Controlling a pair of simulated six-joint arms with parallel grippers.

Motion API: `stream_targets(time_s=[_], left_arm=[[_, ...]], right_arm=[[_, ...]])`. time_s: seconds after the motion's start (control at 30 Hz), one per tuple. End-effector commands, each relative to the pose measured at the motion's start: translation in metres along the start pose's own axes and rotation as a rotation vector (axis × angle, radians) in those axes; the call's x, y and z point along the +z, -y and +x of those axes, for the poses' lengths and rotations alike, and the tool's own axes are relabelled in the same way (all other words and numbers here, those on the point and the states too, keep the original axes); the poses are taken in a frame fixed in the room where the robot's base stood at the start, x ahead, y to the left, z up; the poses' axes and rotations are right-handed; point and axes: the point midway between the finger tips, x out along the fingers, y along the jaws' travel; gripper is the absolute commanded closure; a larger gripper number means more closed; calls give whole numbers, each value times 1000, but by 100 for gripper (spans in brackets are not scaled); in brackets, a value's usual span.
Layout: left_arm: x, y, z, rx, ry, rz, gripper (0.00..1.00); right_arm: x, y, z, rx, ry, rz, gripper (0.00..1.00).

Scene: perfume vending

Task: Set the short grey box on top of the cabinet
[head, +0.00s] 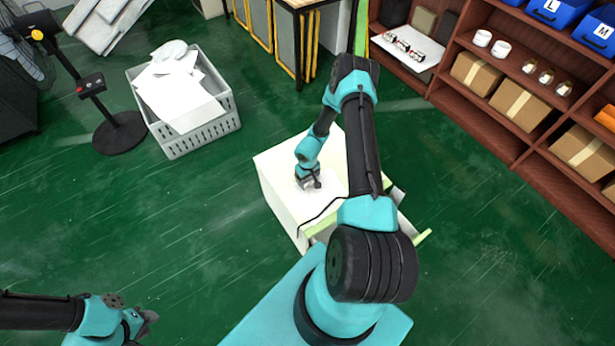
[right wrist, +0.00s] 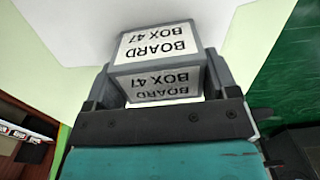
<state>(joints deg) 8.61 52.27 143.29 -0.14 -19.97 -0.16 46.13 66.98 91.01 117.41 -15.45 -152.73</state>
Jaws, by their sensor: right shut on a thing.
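The short grey box (right wrist: 157,44) has white faces lettered "BOARD BOX 47" and fills the middle of the right wrist view. My right gripper (right wrist: 155,85) is shut on it, with a finger on either side. In the head view my right gripper (head: 309,181) is over the white top of the cabinet (head: 277,165), and the box is mostly hidden there. Whether the box touches the top I cannot tell. My left gripper (head: 148,320) is far from the cabinet at the lower left; its jaw opening is unclear.
A grey crate (head: 190,139) with white sheets stands on the green floor at the left, near a black stand (head: 120,133). A brown shelf (head: 545,175) with cartons lines the right. Floor around the cabinet is clear.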

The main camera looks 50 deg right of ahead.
Motion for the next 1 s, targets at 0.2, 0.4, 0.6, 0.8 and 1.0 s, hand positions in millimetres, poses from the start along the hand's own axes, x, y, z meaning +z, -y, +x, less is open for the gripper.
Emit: stream_targets(time_s=[0.2, 0.4, 0.6, 0.8, 1.0], left_arm=[[0, 0, 0, 0, 0, 0, 64], [0, 0, 0, 0, 0, 0, 64], [0, 0, 0, 0, 0, 0, 64], [0, 0, 0, 0, 0, 0, 64], [0, 0, 0, 0, 0, 0, 64]], right_arm=[[0, 0, 3, 0, 0, 0, 18], [0, 0, 2, 0, 0, 0, 0], [0, 0, 2, 0, 0, 0, 0], [0, 0, -5, 0, 0, 0, 0], [-1, -1, -30, 1, -2, -1, 0]])
